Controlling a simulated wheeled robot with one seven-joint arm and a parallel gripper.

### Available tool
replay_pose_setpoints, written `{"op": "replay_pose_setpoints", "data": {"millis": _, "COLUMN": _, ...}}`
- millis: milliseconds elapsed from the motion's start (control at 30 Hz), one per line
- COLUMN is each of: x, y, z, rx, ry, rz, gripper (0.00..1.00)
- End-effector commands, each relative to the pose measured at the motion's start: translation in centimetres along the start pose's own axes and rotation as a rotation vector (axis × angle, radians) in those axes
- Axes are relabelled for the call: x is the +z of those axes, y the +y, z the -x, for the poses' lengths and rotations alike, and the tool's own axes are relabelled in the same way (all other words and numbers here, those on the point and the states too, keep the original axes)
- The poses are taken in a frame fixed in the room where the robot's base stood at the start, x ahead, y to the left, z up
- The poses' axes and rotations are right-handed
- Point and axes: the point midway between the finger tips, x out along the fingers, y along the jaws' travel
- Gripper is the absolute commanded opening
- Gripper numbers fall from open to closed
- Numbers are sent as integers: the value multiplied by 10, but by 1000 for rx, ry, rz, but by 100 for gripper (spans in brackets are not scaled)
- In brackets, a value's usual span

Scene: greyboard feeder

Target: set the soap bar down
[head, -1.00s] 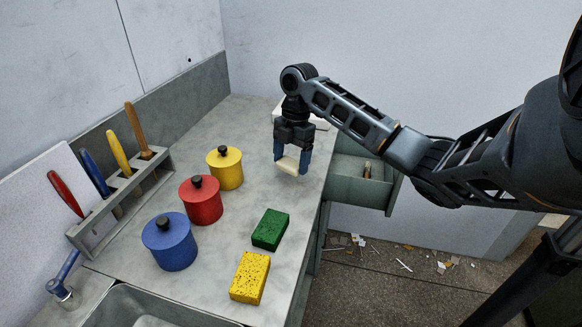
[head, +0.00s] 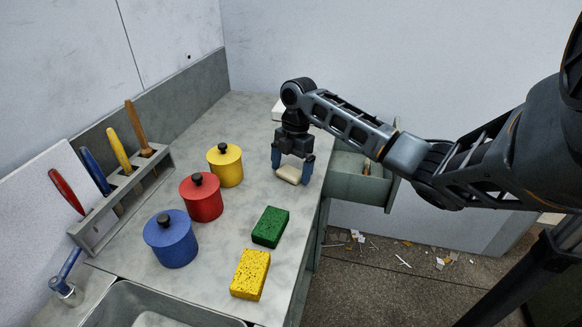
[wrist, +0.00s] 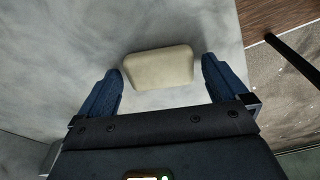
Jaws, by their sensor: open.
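The cream soap bar (head: 288,174) lies on the grey counter (head: 235,250) near its right edge. It also shows in the wrist view (wrist: 158,67), lying flat on the counter. My gripper (head: 291,176) is pointed down over it with its blue fingers open. In the wrist view my gripper (wrist: 162,86) has one finger on each side of the bar, with a gap at both ends.
Yellow (head: 226,166), red (head: 201,198) and blue (head: 171,239) pots stand left of the bar. Green (head: 270,228) and yellow (head: 250,275) sponges lie in front. An open drawer (head: 358,187) juts out at right. A rack (head: 120,205) holds several tools.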

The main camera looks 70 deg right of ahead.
Motion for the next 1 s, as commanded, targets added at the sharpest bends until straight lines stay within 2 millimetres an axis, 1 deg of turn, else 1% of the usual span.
{"op": "replay_pose_setpoints", "data": {"millis": 133, "x": 0, "y": 0, "z": 1, "rx": 0, "ry": 0, "rz": 0, "gripper": 100}}
{"op": "replay_pose_setpoints", "data": {"millis": 267, "x": 0, "y": 0, "z": 8, "rx": 1, "ry": -2, "rz": 0, "gripper": 100}}
{"op": "replay_pose_setpoints", "data": {"millis": 367, "x": 0, "y": 1, "z": 21, "rx": 3, "ry": -2, "rz": 2, "gripper": 100}}
{"op": "replay_pose_setpoints", "data": {"millis": 600, "x": 0, "y": 1, "z": 71, "rx": 3, "ry": -3, "rz": 2, "gripper": 100}}
{"op": "replay_pose_setpoints", "data": {"millis": 800, "x": 0, "y": 0, "z": 106, "rx": 1, "ry": -3, "rz": 1, "gripper": 100}}
{"op": "replay_pose_setpoints", "data": {"millis": 900, "x": 0, "y": 0, "z": 116, "rx": 1, "ry": -2, "rz": 1, "gripper": 100}}
{"op": "replay_pose_setpoints", "data": {"millis": 1000, "x": 0, "y": 0, "z": 121, "rx": 0, "ry": -1, "rz": 0, "gripper": 100}}
